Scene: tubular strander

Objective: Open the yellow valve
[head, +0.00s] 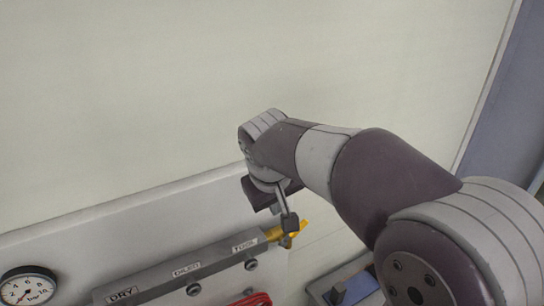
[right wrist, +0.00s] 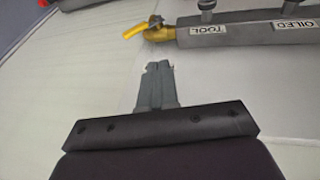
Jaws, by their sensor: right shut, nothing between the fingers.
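The yellow valve (head: 273,234) sits on the right end of a grey manifold bar, beside the TOOL label. Its yellow handle (right wrist: 134,31) points away from the bar's end in the right wrist view. My right gripper (head: 291,232) is shut and empty. In the head view its fingertips overlap the valve and hide part of it. In the right wrist view the closed fingers (right wrist: 158,68) are apart from the valve, with panel showing between them. My left gripper is not in view.
The grey manifold bar (head: 215,259) carries DRY, OILED and TOOL labels and several knobs. A round pressure gauge (head: 27,287) is at the lower left. A red coiled hose (head: 253,299) shows below the bar. The pale wall above is clear.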

